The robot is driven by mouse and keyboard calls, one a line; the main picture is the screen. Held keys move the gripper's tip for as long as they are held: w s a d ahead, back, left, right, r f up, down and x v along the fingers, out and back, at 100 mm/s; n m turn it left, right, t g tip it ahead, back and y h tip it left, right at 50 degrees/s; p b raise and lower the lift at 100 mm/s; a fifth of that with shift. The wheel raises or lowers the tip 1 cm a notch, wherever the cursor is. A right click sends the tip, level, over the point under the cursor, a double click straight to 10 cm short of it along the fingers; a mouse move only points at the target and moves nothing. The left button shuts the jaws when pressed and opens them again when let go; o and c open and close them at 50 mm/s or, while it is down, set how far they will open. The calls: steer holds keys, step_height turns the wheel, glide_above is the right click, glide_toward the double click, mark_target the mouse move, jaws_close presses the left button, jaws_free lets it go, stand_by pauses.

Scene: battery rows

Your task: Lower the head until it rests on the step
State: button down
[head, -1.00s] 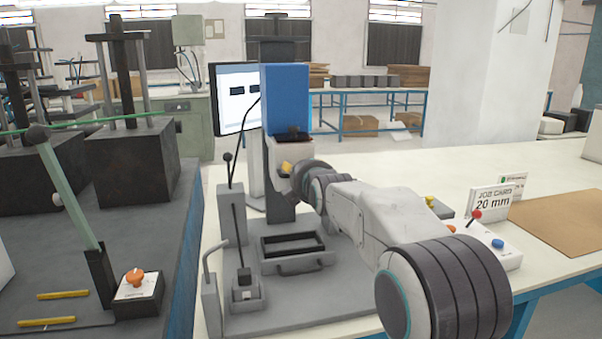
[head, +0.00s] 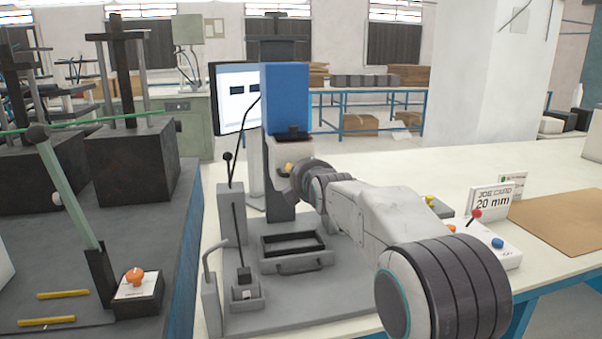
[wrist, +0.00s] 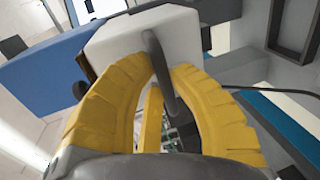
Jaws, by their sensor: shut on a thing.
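The press head is a blue block (head: 287,95) with a white lower block (head: 281,152) on a dark column. It stands above a grey base. In the wrist view the white block (wrist: 120,42) and blue block (wrist: 55,65) are close in front of me. My gripper (head: 289,167) is at the white block's front. Its yellow fingers (wrist: 160,72) are shut around a grey bar handle (wrist: 158,62) that runs out from the white block. A small grey block (head: 247,293) stands on the base at front left; I cannot tell whether it is the step.
A dark rectangular frame (head: 291,243) with a front handle lies on the base below the head. Lever posts (head: 234,215) stand to its left. A control box (head: 492,246) and a job card (head: 493,198) reading 20 mm are on the right. A monitor (head: 236,100) stands behind.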

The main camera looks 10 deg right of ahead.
steer(key=shift+f, duration=0.1)
step_height(320, 180, down, 6)
steer(key=b, duration=0.8)
steer(key=c, duration=1.2)
jaws_free()
steer(key=shift+o, duration=0.4)
steer(key=shift+r, duration=0.2)
